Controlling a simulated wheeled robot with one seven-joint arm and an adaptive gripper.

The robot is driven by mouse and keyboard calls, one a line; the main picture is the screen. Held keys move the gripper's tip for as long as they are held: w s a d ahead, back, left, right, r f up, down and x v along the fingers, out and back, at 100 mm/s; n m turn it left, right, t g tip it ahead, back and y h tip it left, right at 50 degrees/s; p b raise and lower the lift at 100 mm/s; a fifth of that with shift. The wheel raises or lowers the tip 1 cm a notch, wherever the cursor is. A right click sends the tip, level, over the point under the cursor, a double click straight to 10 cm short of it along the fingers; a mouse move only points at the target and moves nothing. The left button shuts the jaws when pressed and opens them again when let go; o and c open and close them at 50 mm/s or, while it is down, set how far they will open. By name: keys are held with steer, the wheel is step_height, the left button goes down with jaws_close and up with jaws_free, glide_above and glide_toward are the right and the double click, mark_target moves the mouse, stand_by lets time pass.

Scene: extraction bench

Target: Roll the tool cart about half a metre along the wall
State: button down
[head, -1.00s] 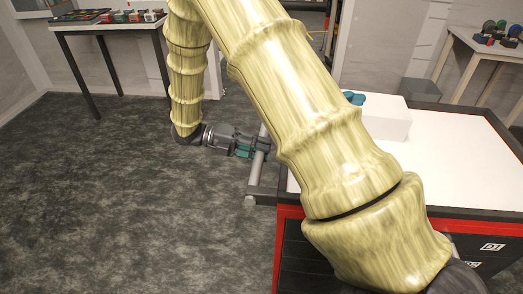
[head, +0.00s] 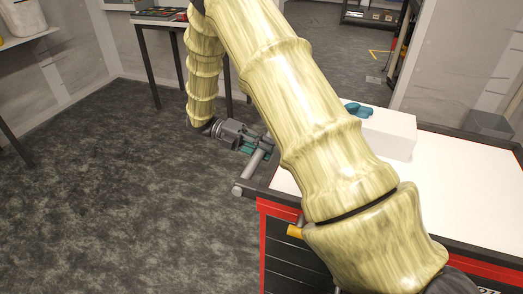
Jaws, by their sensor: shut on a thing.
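The tool cart (head: 460,190) stands at the right of the head view, with a red and black body, a white top and a dark rim. Its grey push handle (head: 252,167) sticks out at the cart's left end. My gripper (head: 260,149) is shut on this handle bar, at its far part. The fingers are small in the picture and partly hidden behind the bar. My arm crosses in front of the cart and hides much of its top and near side.
A dark-legged table (head: 160,19) stands at the back left. A doorway opens behind the cart. The grey floor (head: 120,200) at left is clear.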

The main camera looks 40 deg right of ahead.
steer(key=shift+s+d, duration=0.25)
steer(key=shift+s, duration=0.05)
steer(key=shift+w+a, duration=0.1)
steer(key=shift+w, duration=0.05)
steer(key=shift+w, duration=0.1)
steer(key=c, duration=1.3)
jaws_free()
steer(key=shift+a, duration=0.1)
steer(key=shift+o, duration=0.5)
steer(key=v, duration=1.2)
steer(key=shift+r, duration=0.1)
